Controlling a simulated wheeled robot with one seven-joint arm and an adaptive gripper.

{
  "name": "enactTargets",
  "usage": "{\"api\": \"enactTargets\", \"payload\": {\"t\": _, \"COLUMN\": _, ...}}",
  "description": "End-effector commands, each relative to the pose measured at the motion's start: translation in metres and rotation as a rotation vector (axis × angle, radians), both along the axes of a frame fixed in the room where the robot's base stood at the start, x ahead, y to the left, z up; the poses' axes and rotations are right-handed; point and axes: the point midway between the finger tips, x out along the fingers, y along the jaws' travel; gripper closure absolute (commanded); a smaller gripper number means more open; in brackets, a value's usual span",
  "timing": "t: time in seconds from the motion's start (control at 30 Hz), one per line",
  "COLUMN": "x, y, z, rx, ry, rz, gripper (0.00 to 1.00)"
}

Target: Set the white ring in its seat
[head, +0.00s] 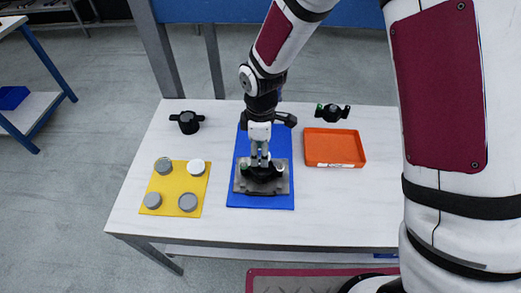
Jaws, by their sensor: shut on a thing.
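The white ring (196,167) lies flat at the back right corner of a yellow mat (178,181), left of my gripper. My gripper (260,162) points down over a dark grey fixture (282,185) on a blue mat (267,202). Its fingers are shut on a dark par can (262,174), which sits at the fixture. The fingers and the can hide much of the fixture's middle. I cannot tell which opening there is the ring's seat, or whether the can rests fully in the fixture.
Three grey discs share the yellow mat, one at its front right (188,202). A black par can (187,122) stands at the back left and another dark one (332,113) at the back right. An orange tray (335,147) lies right of the blue mat. The table's front strip is clear.

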Motion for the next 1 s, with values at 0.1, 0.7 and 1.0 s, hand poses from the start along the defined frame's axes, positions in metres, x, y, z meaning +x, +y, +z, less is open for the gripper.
{"api": "enactTargets", "payload": {"t": 0.1, "x": 0.000, "y": 0.000, "z": 0.000, "rx": 0.000, "ry": 0.000, "rz": 0.015, "gripper": 0.70}}
{"api": "enactTargets", "payload": {"t": 0.7, "x": 0.001, "y": 0.000, "z": -0.040, "rx": -0.001, "ry": 0.001, "rz": 0.016, "gripper": 0.70}}
{"api": "enactTargets", "payload": {"t": 1.0, "x": 0.001, "y": 0.000, "z": -0.056, "rx": -0.001, "ry": -0.001, "rz": 0.015, "gripper": 0.94}}
